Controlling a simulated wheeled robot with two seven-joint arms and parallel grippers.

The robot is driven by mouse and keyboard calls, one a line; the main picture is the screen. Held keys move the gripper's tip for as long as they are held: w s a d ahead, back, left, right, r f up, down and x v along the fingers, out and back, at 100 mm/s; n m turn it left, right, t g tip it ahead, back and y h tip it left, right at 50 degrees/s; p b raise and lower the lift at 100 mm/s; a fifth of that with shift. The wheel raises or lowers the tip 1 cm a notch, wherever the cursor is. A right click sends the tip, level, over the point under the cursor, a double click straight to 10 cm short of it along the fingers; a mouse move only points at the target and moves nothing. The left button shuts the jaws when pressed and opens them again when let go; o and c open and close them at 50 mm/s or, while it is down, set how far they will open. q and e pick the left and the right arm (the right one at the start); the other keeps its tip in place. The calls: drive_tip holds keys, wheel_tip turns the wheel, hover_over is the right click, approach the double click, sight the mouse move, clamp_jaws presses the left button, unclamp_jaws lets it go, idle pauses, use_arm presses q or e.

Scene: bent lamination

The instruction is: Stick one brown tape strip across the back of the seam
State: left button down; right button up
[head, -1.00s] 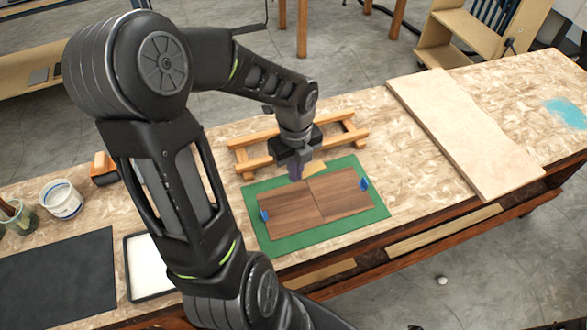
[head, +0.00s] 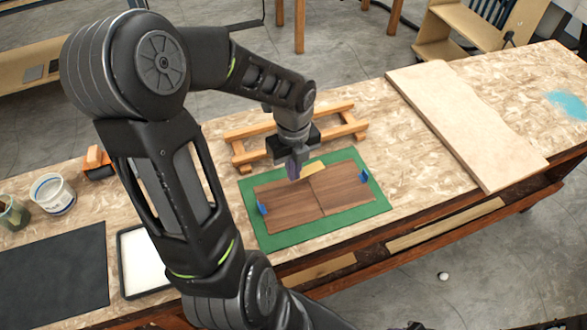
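Two dark brown veneer pieces (head: 345,188) lie side by side on a green mat (head: 375,212), with the seam running between them from back to front. My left gripper (head: 294,172) points down over the back edge of the veneer, left of the seam. Its fingers look shut on one end of a tan tape strip (head: 316,168), which sticks out to the right over the seam's back end. I cannot tell whether the strip touches the veneer. Blue pieces (head: 364,176) stand at the left and right ends of the veneer. My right gripper is out of view.
A wooden frame (head: 240,134) lies behind the mat. A large pale board (head: 462,120) lies to the right. A white-filled tray (head: 143,262), black mat (head: 55,270), white tub (head: 53,194) and glass jar (head: 13,213) are at left. Bench is clear around the mat's right side.

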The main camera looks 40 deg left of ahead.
use_arm(q)
wheel_tip(320, 180, down, 2)
drive_tip(key=shift+f+b, duration=0.15)
drive_tip(key=shift+b, duration=0.6)
drive_tip(key=shift+f+b, duration=0.3)
drive_tip(key=shift+f, duration=0.3)
drive_tip(key=shift+f, duration=0.15)
drive_tip(key=c, duration=1.1)
unclamp_jaws()
drive_tip(key=shift+c, duration=0.2)
wheel_tip(320, 180, up, 6)
drive_tip(key=p, duration=0.6)
